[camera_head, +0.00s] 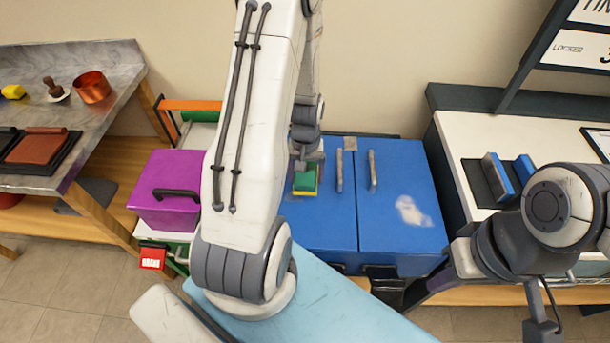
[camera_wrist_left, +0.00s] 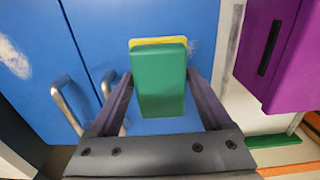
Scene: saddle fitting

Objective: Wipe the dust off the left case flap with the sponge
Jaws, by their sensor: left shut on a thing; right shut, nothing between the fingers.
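The blue case (camera_head: 400,240) has two closed flaps, each with a metal handle. My left gripper (camera_head: 305,165) is shut on a green and yellow sponge (camera_head: 304,183) over the left flap (camera_head: 325,225). In the left wrist view the sponge (camera_wrist_left: 160,85) sits between the fingers, and a faint whitish dust smear (camera_wrist_left: 193,50) shows beside it on the blue surface. Whether the sponge touches the flap, I cannot tell. The right flap (camera_head: 385,190) bears a pale dust patch (camera_head: 409,211). My right gripper (camera_head: 415,295) is low by the case's front edge, shut and empty, partly dark.
A purple box (camera_head: 165,185) with a black handle stands left of the case. A grey bench (camera_head: 110,75) with a copper pot (camera_head: 92,87) is at the far left. A white counter (camera_head: 465,130) with blue blocks stands on the right. My left arm hides part of the case.

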